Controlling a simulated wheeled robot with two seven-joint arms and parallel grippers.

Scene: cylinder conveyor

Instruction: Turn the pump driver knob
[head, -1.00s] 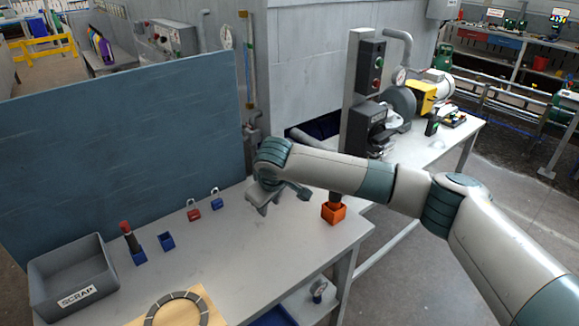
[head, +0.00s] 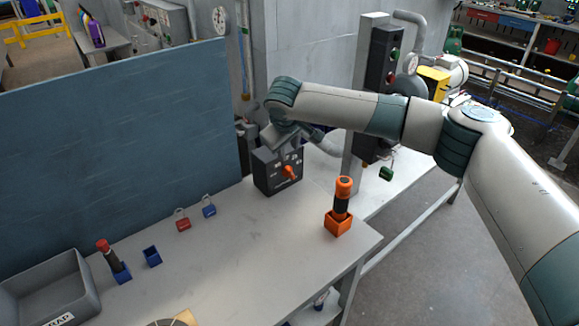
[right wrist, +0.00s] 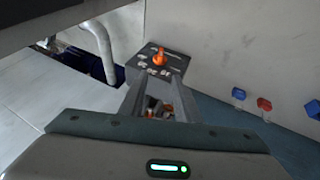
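The pump driver is a dark box (head: 277,171) with an orange knob (head: 290,172) and white dial marks on its front, standing at the back of the grey table. My right gripper (head: 287,147) is just above and in front of the box in the head view, partly hidden by its own wrist. In the right wrist view the two fingers (right wrist: 158,84) are apart with nothing between them, pointing at the box face. The orange knob (right wrist: 159,57) shows beyond the fingertips, apart from them. My left gripper is not in view.
An orange holder (head: 338,224) with an orange-topped black tool (head: 343,196) stands near the table's right edge. A grey scrap bin (head: 50,292) is at the left. The table's middle is clear.

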